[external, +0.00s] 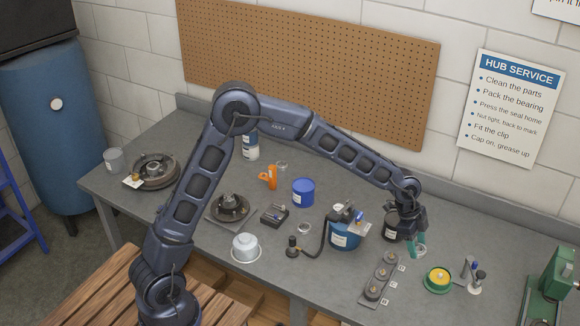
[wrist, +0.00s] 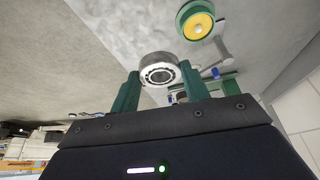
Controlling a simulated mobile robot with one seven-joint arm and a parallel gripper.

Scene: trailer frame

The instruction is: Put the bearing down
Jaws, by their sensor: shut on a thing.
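The bearing (wrist: 158,70), a silvery ring with rollers showing around its inner edge, is held between the green fingertips of my gripper (wrist: 158,85) in the wrist view. In the external view my gripper (external: 417,248) is at the right part of the bench, and only a small part of the bearing shows there between the fingers. My gripper is shut on the bearing. Whether the bearing touches the bench or hangs just above it, I cannot tell.
A green dish with a yellow middle (external: 438,280) stands right of my gripper. A grey tray with several round parts (external: 368,298) lies in front, and a blue tub (external: 345,238) and a dark jar (external: 390,230) stand left. A green press (external: 548,285) is far right.

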